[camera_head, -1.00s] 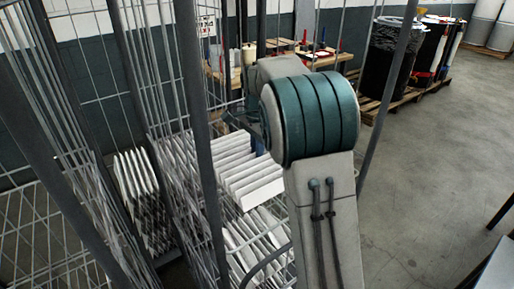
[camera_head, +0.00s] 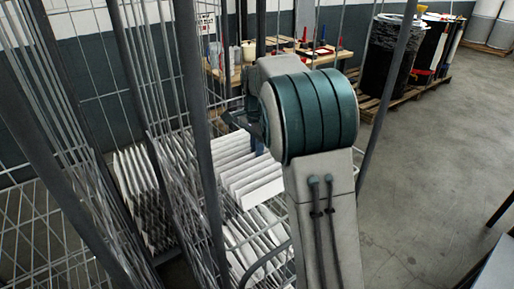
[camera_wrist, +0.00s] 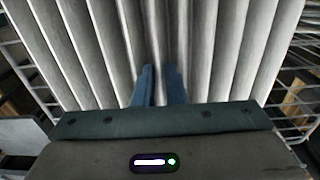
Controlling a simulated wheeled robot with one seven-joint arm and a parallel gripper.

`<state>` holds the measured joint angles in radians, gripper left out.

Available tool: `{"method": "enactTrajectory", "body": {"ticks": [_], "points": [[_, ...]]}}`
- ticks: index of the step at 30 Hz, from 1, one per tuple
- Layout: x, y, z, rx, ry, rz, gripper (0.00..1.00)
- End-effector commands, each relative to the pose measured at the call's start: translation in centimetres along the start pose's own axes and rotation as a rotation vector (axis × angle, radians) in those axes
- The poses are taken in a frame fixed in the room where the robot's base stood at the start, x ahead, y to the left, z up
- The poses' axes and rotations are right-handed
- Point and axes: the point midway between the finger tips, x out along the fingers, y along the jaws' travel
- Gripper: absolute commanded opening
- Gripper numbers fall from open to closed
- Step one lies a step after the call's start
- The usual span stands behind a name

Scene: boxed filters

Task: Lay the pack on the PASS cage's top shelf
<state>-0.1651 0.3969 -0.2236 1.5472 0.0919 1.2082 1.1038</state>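White flat packs stand on edge in a row on the top shelf (camera_head: 250,172) of a wire cage (camera_head: 206,170). They fill most of the wrist view as pale upright bands (camera_wrist: 100,50). My gripper (camera_wrist: 160,72) points in among these packs, its two blue fingers close together with a narrow gap between them. A pale edge shows near the gap, but I cannot tell whether a pack is held. In the head view my arm hides most of the gripper. No PASS label is readable.
More white packs stand on a lower level (camera_head: 262,238) and in another cage part (camera_head: 145,200) at left. Dark cage posts cross the view. A wooden workbench (camera_head: 310,58) and a pallet with black drums (camera_head: 388,55) stand behind. The floor (camera_head: 420,170) at right is clear.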

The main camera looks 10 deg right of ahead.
Motion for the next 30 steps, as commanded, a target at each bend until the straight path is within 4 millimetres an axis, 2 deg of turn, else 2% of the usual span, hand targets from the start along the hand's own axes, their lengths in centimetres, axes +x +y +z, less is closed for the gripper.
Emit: {"method": "enactTrajectory", "body": {"ticks": [11,30], "points": [[-0.2,0.0,0.0,0.000,0.000,-0.001,0.19],[-3.9,0.0,0.0,0.000,0.000,-0.001,0.19]]}}
